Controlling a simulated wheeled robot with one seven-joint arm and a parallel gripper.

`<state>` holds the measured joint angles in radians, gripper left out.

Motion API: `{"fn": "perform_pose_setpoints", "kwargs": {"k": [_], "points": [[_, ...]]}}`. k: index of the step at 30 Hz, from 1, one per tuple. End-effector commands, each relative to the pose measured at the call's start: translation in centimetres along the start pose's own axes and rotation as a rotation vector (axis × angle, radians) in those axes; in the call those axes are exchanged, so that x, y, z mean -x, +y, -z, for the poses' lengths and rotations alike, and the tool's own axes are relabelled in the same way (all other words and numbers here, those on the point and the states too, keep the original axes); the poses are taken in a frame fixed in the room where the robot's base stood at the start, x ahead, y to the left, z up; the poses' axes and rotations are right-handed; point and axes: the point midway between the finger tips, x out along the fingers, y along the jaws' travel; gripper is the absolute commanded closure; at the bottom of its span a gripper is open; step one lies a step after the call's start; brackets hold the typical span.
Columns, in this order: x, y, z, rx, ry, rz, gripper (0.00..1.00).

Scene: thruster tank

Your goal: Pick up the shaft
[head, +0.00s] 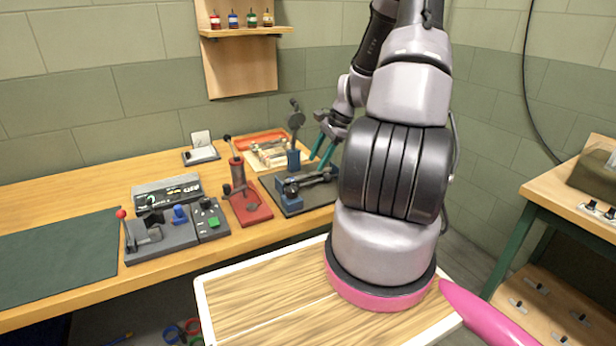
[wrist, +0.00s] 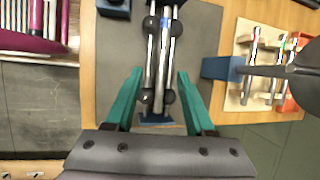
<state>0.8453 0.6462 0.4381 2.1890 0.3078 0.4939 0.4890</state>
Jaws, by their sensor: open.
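My gripper (head: 318,161) is open above the dark fixture plate (head: 291,207) on the wooden bench. In the wrist view, my gripper's green fingers (wrist: 160,73) stand apart, one on each side of a pair of silver rods (wrist: 162,62) with black knobs or clamps. I cannot tell which rod is the shaft, or whether one is a fixture rail. The fingers show no clear contact with them. A blue block (wrist: 156,118) is at their near end. Other slim metal shafts (wrist: 254,62) lie on a pale wooden rack, which also shows in the head view (head: 262,156).
A dark arm-like part (wrist: 270,71) on a blue post (wrist: 215,68) stands right of my fingers in the wrist view. A red lever press (head: 246,197), control boxes (head: 166,192) and a green mat (head: 58,262) occupy the bench further left.

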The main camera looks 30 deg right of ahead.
Motion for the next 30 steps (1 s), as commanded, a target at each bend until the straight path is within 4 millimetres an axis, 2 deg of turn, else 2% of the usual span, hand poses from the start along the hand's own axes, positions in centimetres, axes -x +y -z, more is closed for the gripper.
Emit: {"fn": "perform_pose_setpoints", "kwargs": {"k": [3, 7, 16, 17, 18, 21, 30], "points": [[-2.1, -0.2, 0.0, 0.000, -0.005, -0.003, 0.45], [-3.7, -0.3, 0.1, -0.001, -0.002, -0.001, 0.45], [-4.2, -0.3, 0.1, 0.000, 0.000, 0.000, 0.45], [-4.2, -0.3, 0.1, 0.000, 0.000, 0.000, 0.49], [-4.2, -0.3, 0.1, 0.000, 0.000, 0.000, 0.65], [-4.2, -0.3, 0.1, 0.000, 0.000, 0.000, 1.00], [-4.2, -0.3, 0.1, 0.000, 0.000, 0.000, 1.00]]}}
